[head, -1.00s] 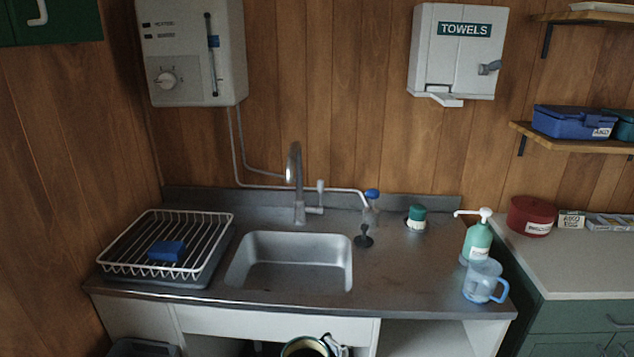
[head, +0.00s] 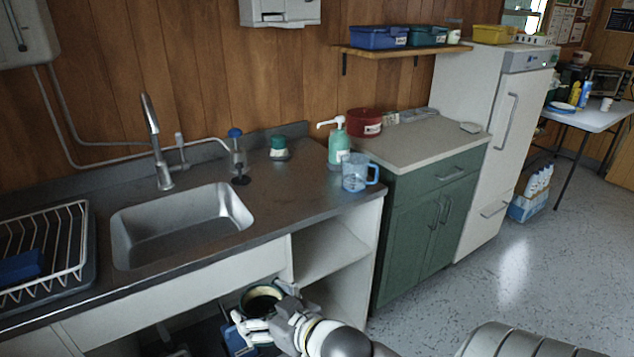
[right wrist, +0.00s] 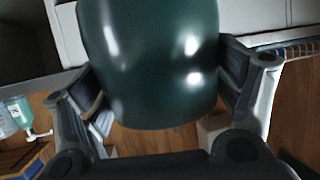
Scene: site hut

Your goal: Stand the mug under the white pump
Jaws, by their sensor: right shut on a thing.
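My right gripper (head: 265,316) is shut on a dark green mug (head: 258,300), seen at the bottom of the head view in front of the sink unit, below the counter top. In the right wrist view the mug's shiny side (right wrist: 150,65) fills the space between the fingers. The white pump (head: 331,122) tops a pale green bottle (head: 339,147) at the counter's right end, its spout pointing left. A clear blue mug (head: 354,175) stands upright just in front of that bottle. My left gripper is not in view.
The sink (head: 180,222) and dish rack (head: 80,250) lie to the left. A green-capped container (head: 278,150) stands left of the pump bottle. The counter's front edge and the open shelf (head: 325,250) lie near my gripper. A red pot (head: 364,123) is on the right cabinet.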

